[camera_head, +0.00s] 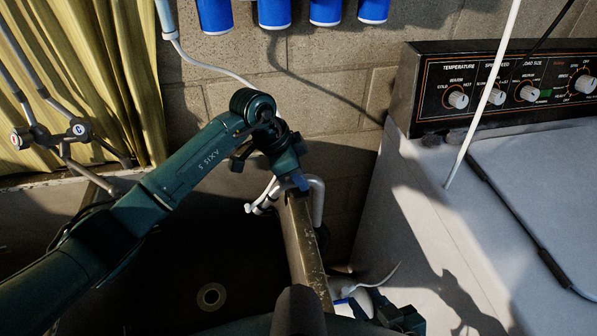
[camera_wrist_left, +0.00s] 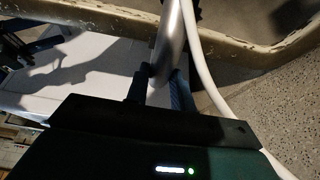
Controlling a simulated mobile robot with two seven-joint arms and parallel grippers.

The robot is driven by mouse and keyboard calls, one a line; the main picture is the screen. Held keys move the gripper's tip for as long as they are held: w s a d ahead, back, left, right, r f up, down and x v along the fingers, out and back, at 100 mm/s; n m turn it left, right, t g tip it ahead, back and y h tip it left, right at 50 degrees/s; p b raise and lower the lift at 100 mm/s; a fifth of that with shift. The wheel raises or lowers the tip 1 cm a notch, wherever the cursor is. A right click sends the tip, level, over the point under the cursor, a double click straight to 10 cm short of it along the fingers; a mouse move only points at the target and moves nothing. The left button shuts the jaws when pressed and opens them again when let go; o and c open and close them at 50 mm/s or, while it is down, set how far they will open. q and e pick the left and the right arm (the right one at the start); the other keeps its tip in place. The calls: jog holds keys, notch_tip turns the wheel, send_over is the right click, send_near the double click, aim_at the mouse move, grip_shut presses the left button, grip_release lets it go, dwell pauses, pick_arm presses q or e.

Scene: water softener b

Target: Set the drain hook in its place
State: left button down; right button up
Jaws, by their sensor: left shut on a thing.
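The drain hook (camera_head: 319,200) is a pale curved tube at the far end of the sink's right rim (camera_head: 304,250). My left gripper (camera_head: 300,184) is shut on it, above the rim. In the left wrist view the grey tube (camera_wrist_left: 168,52) sits between the two fingers (camera_wrist_left: 160,84) and crosses in front of the rim. A white hose (camera_wrist_left: 200,60) runs beside it. The gripper hides part of the hook in the head view, so I cannot tell whether it rests on the rim. My right gripper (camera_head: 388,312) is low, right of the sink; its jaws are unclear.
The dark sink basin (camera_head: 211,296) lies left of the rim. A white washing machine (camera_head: 430,215) with a black control panel (camera_head: 500,88) stands on the right. Blue cylinders (camera_head: 274,12) hang on the block wall. A faucet (camera_head: 60,135) is at the left by the yellow curtain (camera_head: 95,60).

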dwell(0.3)
pick_arm(q)
jog(key=c, duration=1.1)
grip_release()
jog(key=shift+f, duration=0.1)
jog(key=v, duration=1.3)
jog(key=shift+b, duration=0.35)
jog(key=shift+s, duration=0.1)
